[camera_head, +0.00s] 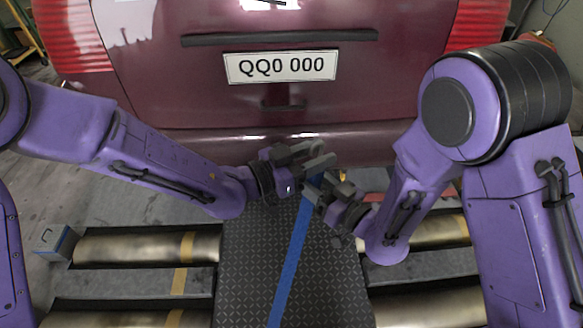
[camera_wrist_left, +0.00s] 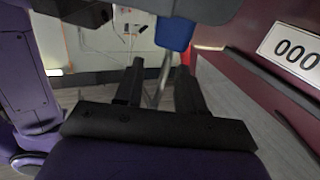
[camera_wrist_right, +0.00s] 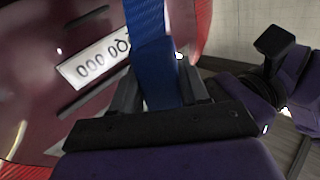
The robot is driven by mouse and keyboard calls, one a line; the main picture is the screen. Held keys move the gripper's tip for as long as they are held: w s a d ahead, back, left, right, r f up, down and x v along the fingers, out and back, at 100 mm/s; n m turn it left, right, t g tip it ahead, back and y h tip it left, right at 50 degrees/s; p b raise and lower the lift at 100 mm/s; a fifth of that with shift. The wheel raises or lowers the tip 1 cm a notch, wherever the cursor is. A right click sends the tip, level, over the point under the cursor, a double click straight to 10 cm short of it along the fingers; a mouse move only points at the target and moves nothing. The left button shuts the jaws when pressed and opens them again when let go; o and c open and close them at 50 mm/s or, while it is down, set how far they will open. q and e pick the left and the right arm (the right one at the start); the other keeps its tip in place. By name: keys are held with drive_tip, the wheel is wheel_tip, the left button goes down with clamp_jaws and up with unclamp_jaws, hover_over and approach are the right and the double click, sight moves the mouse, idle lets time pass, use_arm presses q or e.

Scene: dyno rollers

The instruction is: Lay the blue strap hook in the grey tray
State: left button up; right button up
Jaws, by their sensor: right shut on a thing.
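The blue strap (camera_head: 292,262) runs up from the dark platform to my two grippers, which are close together in front of the car. My right gripper (camera_head: 324,190) is shut on the strap; its blue end (camera_wrist_right: 157,72) shows between the fingers in the right wrist view. My left gripper (camera_head: 316,156) is open just above it. In the left wrist view a thin metal hook (camera_wrist_left: 161,78) hangs below a blue piece (camera_wrist_left: 174,33), between the spread left fingers. A small grey box with bluish edges (camera_head: 52,242), possibly the tray, stands at the far left.
The dark red car (camera_head: 150,100) with its number plate (camera_head: 281,67) stands close behind the grippers. Metal rollers (camera_head: 140,249) lie on both sides of the patterned dark platform (camera_head: 245,262). Bare floor shows at the left.

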use_arm(q)
drive_tip(key=shift+x, duration=1.9)
clamp_jaws()
use_arm(e)
drive_tip(key=shift+a, duration=0.1)
